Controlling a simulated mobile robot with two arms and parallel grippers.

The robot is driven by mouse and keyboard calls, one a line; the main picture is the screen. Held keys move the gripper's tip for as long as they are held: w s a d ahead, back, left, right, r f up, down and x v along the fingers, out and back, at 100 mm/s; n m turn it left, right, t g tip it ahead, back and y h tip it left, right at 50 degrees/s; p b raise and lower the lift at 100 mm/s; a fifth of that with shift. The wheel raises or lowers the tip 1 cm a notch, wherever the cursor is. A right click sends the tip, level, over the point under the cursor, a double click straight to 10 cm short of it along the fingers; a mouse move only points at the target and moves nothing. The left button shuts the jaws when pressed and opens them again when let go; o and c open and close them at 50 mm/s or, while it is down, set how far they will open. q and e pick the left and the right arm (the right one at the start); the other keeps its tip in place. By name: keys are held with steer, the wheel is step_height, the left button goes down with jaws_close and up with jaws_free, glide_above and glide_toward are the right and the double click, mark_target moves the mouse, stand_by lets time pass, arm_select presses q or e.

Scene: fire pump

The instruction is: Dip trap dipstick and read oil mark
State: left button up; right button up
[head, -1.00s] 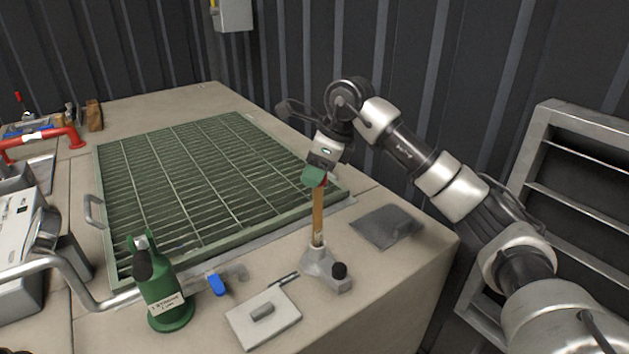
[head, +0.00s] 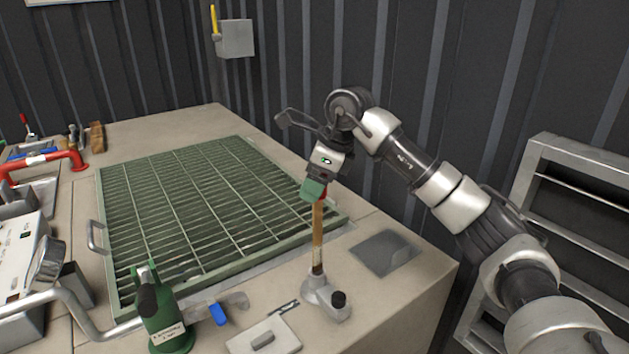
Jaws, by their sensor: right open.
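The dipstick (head: 317,240) stands upright as a brown, wooden-looking stick in a small grey metal holder (head: 322,297) with a black knob. Its red top shows just under my right gripper (head: 315,190). The right gripper has green fingers and is at the top of the stick. The fingers partly hide that red top, and the gap between them is hard to see. The jaws are open. I cannot make out an oil mark on the stick. My left gripper is not in view.
A green grating (head: 205,205) covers much of the worktop. A green bottle-shaped can (head: 162,318), a blue-handled valve (head: 218,313) and a pale plate with a handle (head: 262,340) are at the front. A flat grey plate (head: 385,252) lies right of the stick.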

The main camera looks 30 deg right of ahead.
steer(key=v, duration=1)
steer(key=shift+r+b, duration=0.4)
steer(key=shift+d, duration=0.1)
